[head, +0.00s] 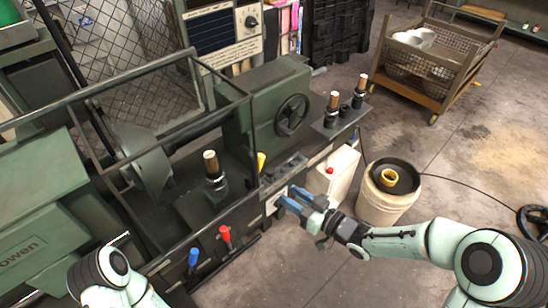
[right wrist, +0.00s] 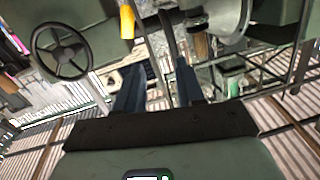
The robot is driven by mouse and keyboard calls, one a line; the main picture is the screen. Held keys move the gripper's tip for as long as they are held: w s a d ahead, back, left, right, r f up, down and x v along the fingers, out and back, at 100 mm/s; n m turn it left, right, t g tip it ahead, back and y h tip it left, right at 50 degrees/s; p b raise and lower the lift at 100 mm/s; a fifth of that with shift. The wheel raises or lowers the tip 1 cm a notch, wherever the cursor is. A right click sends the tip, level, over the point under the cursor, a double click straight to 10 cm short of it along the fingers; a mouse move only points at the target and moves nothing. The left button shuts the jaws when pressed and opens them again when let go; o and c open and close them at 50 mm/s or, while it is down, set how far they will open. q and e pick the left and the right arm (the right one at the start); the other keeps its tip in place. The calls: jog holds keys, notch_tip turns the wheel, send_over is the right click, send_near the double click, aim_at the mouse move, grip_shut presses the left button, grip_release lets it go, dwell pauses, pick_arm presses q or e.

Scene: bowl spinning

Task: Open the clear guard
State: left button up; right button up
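The clear guard (head: 250,125) is a dark-framed box with see-through panels. It stands over the middle of the green spinning lathe, and its frame is down around the work area. A yellow grip (head: 261,162) shows at its right front edge; a yellow grip also appears at the top of the right wrist view (right wrist: 127,20). My right gripper (head: 288,198) is in front of the lathe, lower right of the yellow grip and apart from it. Its blue fingers (right wrist: 158,88) are spread with nothing between them. My left arm enters at the bottom left; its gripper is hidden or outside the picture.
A black handwheel (head: 292,115) sits right of the guard. Red (head: 225,234) and blue (head: 194,257) levers stick out at the lathe's front. A white bin (head: 378,205) stands by the right end. A mesh cart (head: 430,65) is farther back. Floor in front is clear.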

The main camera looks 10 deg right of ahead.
notch_tip(320, 180, up, 5)
jog(key=n+y, duration=0.2)
jog(key=p, duration=0.2)
send_over(254, 184)
jog(key=shift+w+n, duration=0.3)
jog(key=shift+w, duration=0.15)
pick_arm(q)
jog(key=shift+w+d+r, duration=0.2)
jog(key=shift+w+r, duration=0.25)
jog(key=shift+r, duration=0.1)
jog(key=shift+w+d+r, duration=0.15)
jog(key=shift+w+r, duration=0.25)
jog(key=shift+r, duration=0.1)
pick_arm(e)
grip_shut()
